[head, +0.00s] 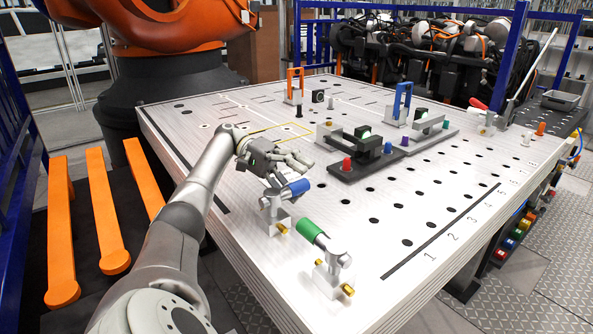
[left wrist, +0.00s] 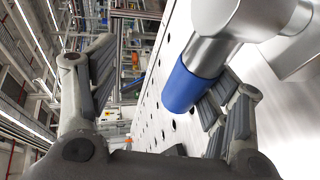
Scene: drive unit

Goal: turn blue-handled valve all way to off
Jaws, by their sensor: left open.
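The blue-handled valve (head: 276,211) stands at the table's near left edge. Its blue handle (head: 294,188) points to the right, tilted slightly up. My left gripper (head: 291,167) is open, just behind and above the blue handle in the head view. In the left wrist view the blue handle (left wrist: 189,88) hangs from its grey metal valve body, close to the right-hand finger and partly overlapping it. The left-hand finger is well apart from it. I cannot tell whether the finger touches the handle. My left gripper holds nothing. My right gripper is not in view.
A green-handled valve (head: 313,231) stands close by, nearer the camera. A dark fixture with a red knob (head: 347,164) sits mid-table, with a grey fixture (head: 424,131) behind. An orange bracket (head: 295,84) and a blue bracket (head: 402,100) stand farther back. The perforated tabletop's right front is clear.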

